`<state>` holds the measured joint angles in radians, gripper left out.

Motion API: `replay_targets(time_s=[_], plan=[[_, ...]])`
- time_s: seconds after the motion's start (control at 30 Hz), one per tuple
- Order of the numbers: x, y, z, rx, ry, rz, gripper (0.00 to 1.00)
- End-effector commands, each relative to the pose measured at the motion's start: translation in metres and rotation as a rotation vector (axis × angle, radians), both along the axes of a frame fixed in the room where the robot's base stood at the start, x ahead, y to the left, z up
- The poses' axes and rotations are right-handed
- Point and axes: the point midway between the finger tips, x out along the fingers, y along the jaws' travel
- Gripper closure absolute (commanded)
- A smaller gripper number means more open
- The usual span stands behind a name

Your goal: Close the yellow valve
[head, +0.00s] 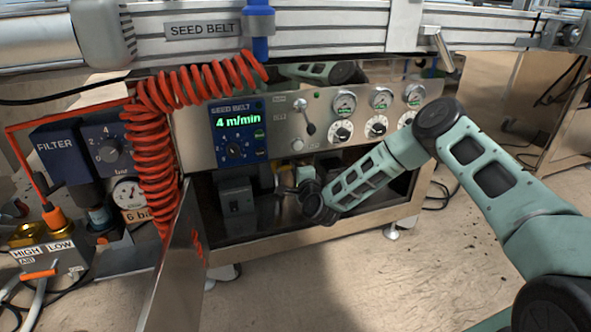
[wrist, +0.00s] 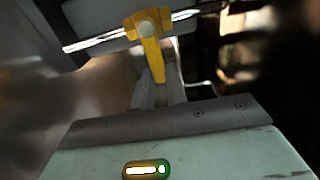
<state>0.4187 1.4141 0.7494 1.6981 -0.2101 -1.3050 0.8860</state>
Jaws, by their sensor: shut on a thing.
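The yellow valve (wrist: 151,48) shows in the wrist view, on a bright metal pipe that runs across the top. Its lever hangs down from a round pale hub, leaning slightly right, towards my gripper. My gripper (wrist: 160,88) is shut on the lower end of the yellow lever; the fingers are partly hidden behind the hand's edge. In the head view my arm reaches into the dark recess below the control panel. The valve and the fingertips cannot be made out clearly there.
The control panel (head: 360,118) with gauges and knobs overhangs the recess. A dark box (head: 237,204) stands to the left inside it. The recess's metal lower rail (head: 290,242) runs below my arm. A red coiled hose (head: 157,165) hangs at left.

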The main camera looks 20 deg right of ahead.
Motion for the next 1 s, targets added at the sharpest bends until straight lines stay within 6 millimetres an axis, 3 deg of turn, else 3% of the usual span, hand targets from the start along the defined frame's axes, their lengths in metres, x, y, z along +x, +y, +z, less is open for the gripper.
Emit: replay_targets(time_s=[0.17,0.2,0.27,0.67,1.0], plan=[[-0.001,0.000,-0.002,0.001,0.005,0.001,1.00],[-0.001,0.000,-0.002,0.001,0.005,0.001,0.75],[-0.001,0.000,-0.002,0.000,0.004,0.001,0.64],[-0.010,0.000,0.001,-0.001,0.004,0.002,0.64],[-0.080,0.000,0.004,0.000,0.008,0.002,0.64]])
